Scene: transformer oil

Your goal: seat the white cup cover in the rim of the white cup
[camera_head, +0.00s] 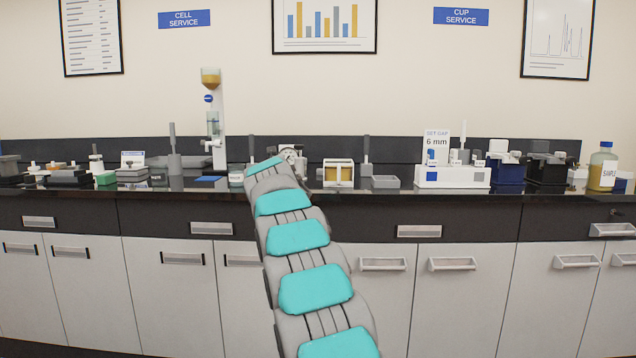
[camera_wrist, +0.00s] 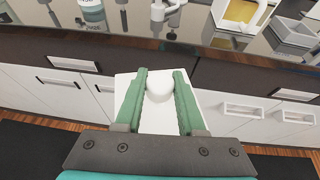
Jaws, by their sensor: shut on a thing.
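The white cup cover (camera_wrist: 158,118) is a flat square plate with a round raised knob, held between the two green fingers of my gripper (camera_wrist: 161,77) in the wrist view. The gripper is shut on it, and the fingers hide parts of the plate's sides. The white cup (camera_head: 339,174) stands on the counter, with amber liquid showing through its walls, just right of my arm's far end. In the wrist view the cup (camera_wrist: 232,28) is at the top right, beyond and apart from the cover, and cut by the frame edge. My arm hides the gripper in the head view.
A grey tray (camera_head: 385,182) lies right of the cup. A white stand marked 6 mm (camera_head: 452,178) is farther right. A tall dispenser (camera_head: 216,130) and a blue mat (camera_head: 209,179) are to the left. The cover is in front of the dark counter edge (camera_wrist: 205,72).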

